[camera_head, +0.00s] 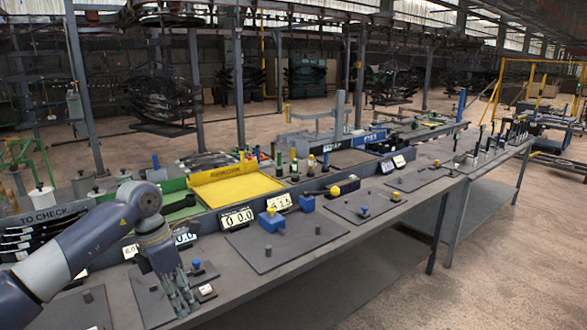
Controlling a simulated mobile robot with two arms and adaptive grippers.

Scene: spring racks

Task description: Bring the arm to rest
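My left arm (85,245) comes in from the left edge, bent at a blue-grey joint, with its wrist turned down over the near left end of the long grey workbench (295,262). My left gripper (180,300) points down close above a dark plate on the bench. Its fingers look slim and near each other; I cannot tell how far apart they are, and no held object shows. A small blue-topped piece (196,266) and a small dark block with a white label (205,291) stand just right of the gripper. My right gripper is not in view.
Digital displays (237,218) line the bench's back. A yellow tray (235,187) and green tray (178,200) lie behind. A "TO CHECK" rack (45,217) stands left. Floor at right front is clear.

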